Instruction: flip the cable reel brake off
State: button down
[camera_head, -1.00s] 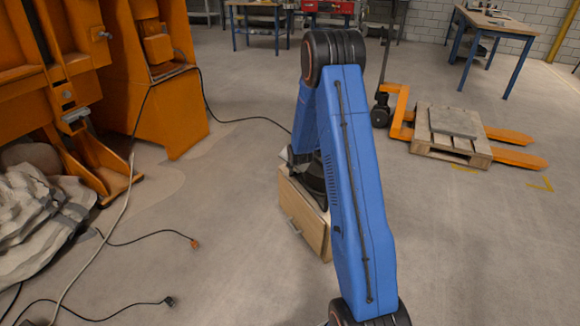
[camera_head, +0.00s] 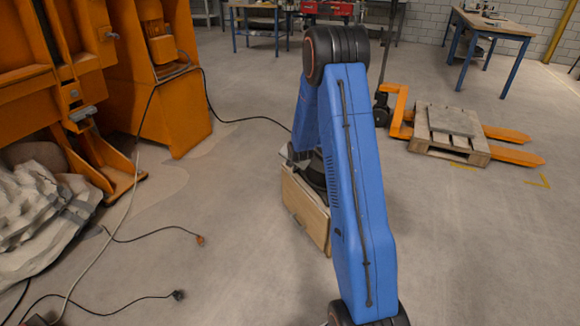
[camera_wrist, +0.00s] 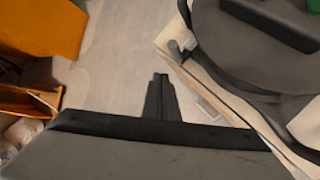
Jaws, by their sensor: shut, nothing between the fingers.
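A dark round cable reel (camera_wrist: 235,45) sits on a pale wooden box at the upper right of the wrist view. In the head view the reel (camera_head: 313,172) is mostly hidden behind my blue arm, above the wooden box (camera_head: 304,210). A small grey lever-like part (camera_wrist: 182,48) stands at the reel's left edge; I cannot tell whether it is the brake. A green piece (camera_wrist: 305,8) is cut off at the top right corner. My gripper (camera_wrist: 160,77) is shut and empty, left of the box and apart from it in the picture. The head view hides it.
An orange machine (camera_head: 160,90) stands at the left, with a grey-white tarp (camera_head: 40,205) before it. Loose cables (camera_head: 130,238) lie on the floor. A pallet (camera_head: 450,150) on an orange pallet truck (camera_head: 515,157) is at the right. The right foreground floor is clear.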

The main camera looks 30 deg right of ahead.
notch_tip(320, 180, up, 7)
jog(key=s+a, duration=0.1)
jog(key=shift+s+a, duration=0.25)
jog(key=shift+s, duration=0.15)
dwell(0.3)
